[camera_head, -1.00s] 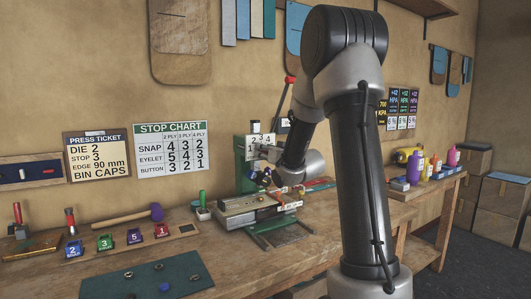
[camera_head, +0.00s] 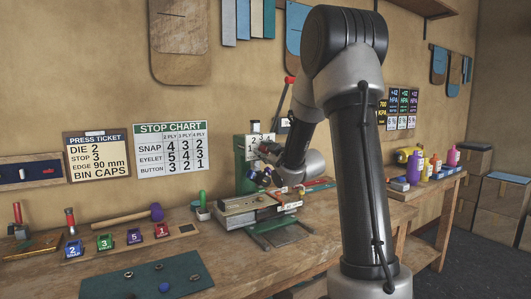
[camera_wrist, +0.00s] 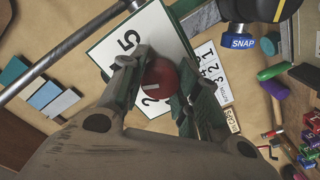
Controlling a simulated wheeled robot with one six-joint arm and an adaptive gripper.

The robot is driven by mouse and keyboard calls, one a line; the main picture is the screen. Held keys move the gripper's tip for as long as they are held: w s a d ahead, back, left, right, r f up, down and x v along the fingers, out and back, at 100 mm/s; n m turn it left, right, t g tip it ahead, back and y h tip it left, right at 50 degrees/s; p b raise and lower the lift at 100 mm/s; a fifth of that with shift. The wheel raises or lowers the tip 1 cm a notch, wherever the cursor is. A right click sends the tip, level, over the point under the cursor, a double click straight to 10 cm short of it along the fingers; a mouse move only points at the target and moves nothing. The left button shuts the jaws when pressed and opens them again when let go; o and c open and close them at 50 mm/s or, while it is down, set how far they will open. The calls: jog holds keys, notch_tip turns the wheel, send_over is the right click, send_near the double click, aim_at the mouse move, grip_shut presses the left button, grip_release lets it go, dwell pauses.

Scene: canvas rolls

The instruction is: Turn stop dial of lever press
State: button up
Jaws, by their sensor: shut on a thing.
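The lever press (camera_head: 246,175) is a green machine with a raised red-tipped lever (camera_head: 290,80), standing on the bench against the wall. My gripper (camera_wrist: 165,82) is shut on the knob, one finger on each side. The fingers hide several numbers, and I cannot tell which number the mark points to.
A blue SNAP die (camera_wrist: 241,43) sits in the press close to my gripper. The stop chart (camera_head: 171,146) and press ticket (camera_head: 97,160) hang left of the press. Several numbered dies (camera_head: 105,242) and a mallet (camera_head: 128,216) lie on the bench at left.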

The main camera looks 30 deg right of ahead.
jog(key=n, duration=0.4)
dwell(0.6)
jog(key=o, duration=1.1)
jog(key=shift+c, duration=0.2)
jog(key=s, duration=0.7)
jog(key=shift+s+d, duration=0.15)
jog(key=shift+s, duration=0.1)
